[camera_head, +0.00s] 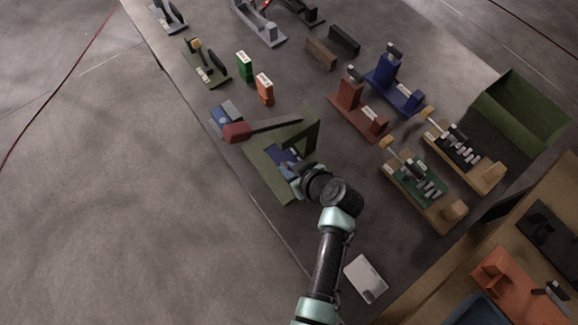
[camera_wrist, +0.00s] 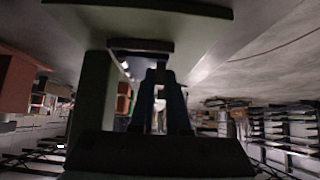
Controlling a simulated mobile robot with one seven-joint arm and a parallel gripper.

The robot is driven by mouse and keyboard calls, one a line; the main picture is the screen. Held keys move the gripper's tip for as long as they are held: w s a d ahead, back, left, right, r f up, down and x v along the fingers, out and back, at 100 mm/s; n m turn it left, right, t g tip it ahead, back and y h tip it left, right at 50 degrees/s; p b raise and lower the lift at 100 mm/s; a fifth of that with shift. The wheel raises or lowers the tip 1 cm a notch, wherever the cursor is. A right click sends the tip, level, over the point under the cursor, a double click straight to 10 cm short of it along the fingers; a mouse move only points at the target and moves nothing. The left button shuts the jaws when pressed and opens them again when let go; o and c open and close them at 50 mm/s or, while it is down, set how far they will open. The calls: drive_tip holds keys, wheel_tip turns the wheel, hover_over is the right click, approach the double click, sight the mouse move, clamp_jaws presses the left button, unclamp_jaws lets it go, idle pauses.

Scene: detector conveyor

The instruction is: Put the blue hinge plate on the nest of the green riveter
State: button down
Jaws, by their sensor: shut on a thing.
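The green riveter (camera_head: 308,131) stands near the table's left edge in the head view, with a red-ended lever (camera_head: 237,132) across it. Its green frame also fills the upper left of the wrist view (camera_wrist: 97,85). My gripper (camera_head: 290,168) reaches into the riveter's opening, low over its base. It is shut on the blue hinge plate (camera_head: 281,154), which shows just past the fingertips. In the wrist view the fingers (camera_wrist: 161,78) point at a dark flat piece. The nest is largely hidden, and I cannot tell whether the plate touches it.
Green (camera_head: 244,67) and orange (camera_head: 265,88) boxes stand behind the riveter. A white card (camera_head: 365,278) lies near my arm.

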drive_tip(key=shift+f, duration=0.3)
drive_tip(key=c, duration=0.9)
unclamp_jaws()
drive_tip(key=shift+d, duration=0.1)
